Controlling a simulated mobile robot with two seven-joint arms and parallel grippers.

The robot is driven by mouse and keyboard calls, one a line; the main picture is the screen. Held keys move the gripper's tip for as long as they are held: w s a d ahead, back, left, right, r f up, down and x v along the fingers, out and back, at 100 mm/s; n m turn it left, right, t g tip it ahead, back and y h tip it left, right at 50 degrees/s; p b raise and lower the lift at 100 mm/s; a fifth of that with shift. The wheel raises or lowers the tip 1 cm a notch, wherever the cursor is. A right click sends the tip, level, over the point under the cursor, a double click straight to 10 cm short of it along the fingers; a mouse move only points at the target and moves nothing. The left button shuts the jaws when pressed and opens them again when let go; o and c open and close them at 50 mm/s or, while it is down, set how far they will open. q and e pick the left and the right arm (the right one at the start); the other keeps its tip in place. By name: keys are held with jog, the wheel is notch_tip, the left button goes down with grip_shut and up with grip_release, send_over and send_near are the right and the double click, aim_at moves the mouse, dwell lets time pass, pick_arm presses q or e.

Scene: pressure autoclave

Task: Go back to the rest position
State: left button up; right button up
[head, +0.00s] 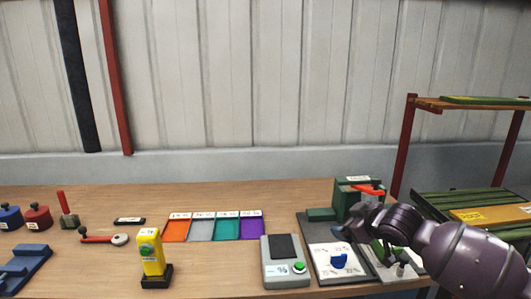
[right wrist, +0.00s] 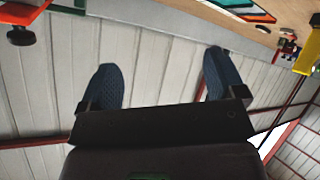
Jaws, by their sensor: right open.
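My right gripper (right wrist: 157,82) shows in the right wrist view with its two dark blue fingertips wide apart and nothing between them. In the head view my right arm comes in from the lower right, and my right gripper (head: 355,226) is in front of the green device (head: 347,192) with the red handle (head: 370,189), partly covering it. Whether it touches the device I cannot tell. My left gripper is not in view.
A wooden workbench (head: 95,194) holds coloured trays (head: 177,230), a yellow device (head: 151,253), a grey scale (head: 275,272) and a panel with a blue knob (head: 339,262). A red-framed shelf (head: 403,148) stands at the right. The bench's middle back is clear.

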jog(key=s+a+f+t+y, duration=0.2)
jog(key=s+a+f+t, duration=0.1)
jog(key=s+f, duration=0.45)
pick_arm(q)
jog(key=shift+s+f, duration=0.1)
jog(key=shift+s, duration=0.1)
pick_arm(e)
jog(key=s+d+f+m+g+h, duration=0.1)
jog(key=s+d+f+m+h, duration=0.1)
jog(key=s+f, duration=0.5)
jog(key=s+d+f+m+h, duration=0.2)
jog(key=s+f, duration=0.5)
jog(key=s, duration=0.5)
jog(key=s+d+f+m+g+h, duration=0.1)
jog(key=s+d+f+m, duration=0.3)
jog(key=s, duration=0.6)
notch_tip(320, 180, down, 3)
jog(key=shift+s+d+r+g+h, duration=0.1)
jog(key=shift+s+d+g+h, duration=0.25)
jog(key=shift+h, duration=0.55)
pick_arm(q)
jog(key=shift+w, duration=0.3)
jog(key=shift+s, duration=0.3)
